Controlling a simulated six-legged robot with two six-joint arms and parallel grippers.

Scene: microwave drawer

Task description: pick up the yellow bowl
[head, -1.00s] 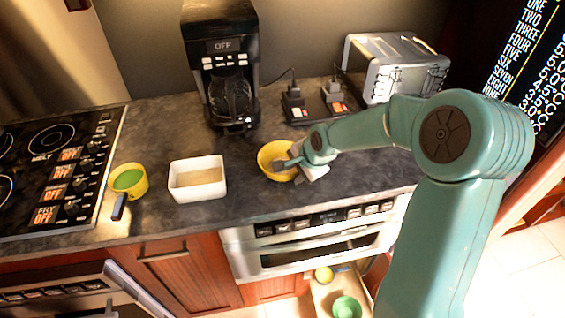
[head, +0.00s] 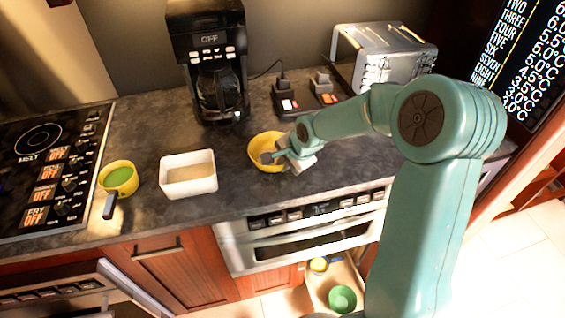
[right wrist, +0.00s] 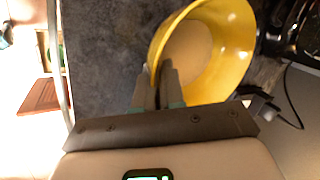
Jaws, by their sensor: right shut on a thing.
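The yellow bowl (head: 264,147) is on the dark counter, between the white square dish and the power outlets. It also shows in the right wrist view (right wrist: 225,50), where its inside is visible. My right gripper (head: 283,152) reaches in from the right and is shut on the bowl's near rim. In the right wrist view the two fingers (right wrist: 160,85) are close together with the rim between them. Whether the bowl is clear of the counter I cannot tell. My left gripper is not in view.
A coffee maker (head: 212,70) and a toaster (head: 385,55) stand behind. An open drawer below holds a green bowl (head: 342,298).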

